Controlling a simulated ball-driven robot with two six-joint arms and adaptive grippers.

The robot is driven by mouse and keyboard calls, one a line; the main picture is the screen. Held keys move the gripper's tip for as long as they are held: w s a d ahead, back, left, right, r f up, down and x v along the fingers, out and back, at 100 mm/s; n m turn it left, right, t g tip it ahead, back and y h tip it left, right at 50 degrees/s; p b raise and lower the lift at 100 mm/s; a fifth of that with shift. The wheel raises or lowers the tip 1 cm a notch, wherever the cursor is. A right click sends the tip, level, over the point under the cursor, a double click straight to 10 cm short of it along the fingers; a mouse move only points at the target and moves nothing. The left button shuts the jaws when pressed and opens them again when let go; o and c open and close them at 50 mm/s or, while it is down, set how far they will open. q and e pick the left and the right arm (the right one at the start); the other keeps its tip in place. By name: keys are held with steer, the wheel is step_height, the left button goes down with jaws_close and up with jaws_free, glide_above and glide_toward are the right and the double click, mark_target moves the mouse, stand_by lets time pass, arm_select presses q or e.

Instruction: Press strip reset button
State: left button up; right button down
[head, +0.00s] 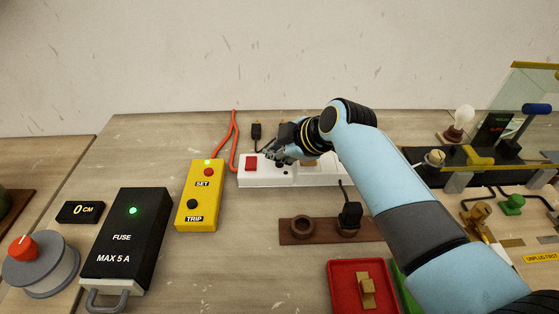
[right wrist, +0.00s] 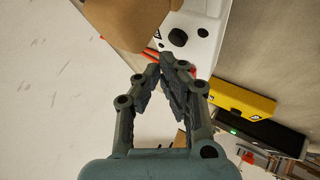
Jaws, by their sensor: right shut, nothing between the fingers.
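The white power strip (head: 320,176) lies across the back of the table, with a red switch (head: 251,163) at its left end. A small black round spot (head: 285,172) is on its front part; I cannot tell if it is the reset button. My right gripper (head: 268,154) is shut and empty, over the strip just right of the red switch; contact is unclear. In the right wrist view the gripper (right wrist: 167,66) points toward the strip (right wrist: 205,28), which shows a black round spot (right wrist: 178,38). My left gripper is not in view.
A yellow SET/TRIP box (head: 198,210) and a black fuse box (head: 127,235) with a green light stand left. A brown block (right wrist: 125,18) is close beside the fingers. An orange cable (head: 235,140) runs behind the strip. A red tray (head: 343,290) is in front.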

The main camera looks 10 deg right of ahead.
mark_target(277, 165)
steer(key=shift+r+p, duration=2.25)
steer(key=shift+r, duration=0.3)
steer(key=shift+f, duration=0.1)
steer(key=shift+f, duration=0.1)
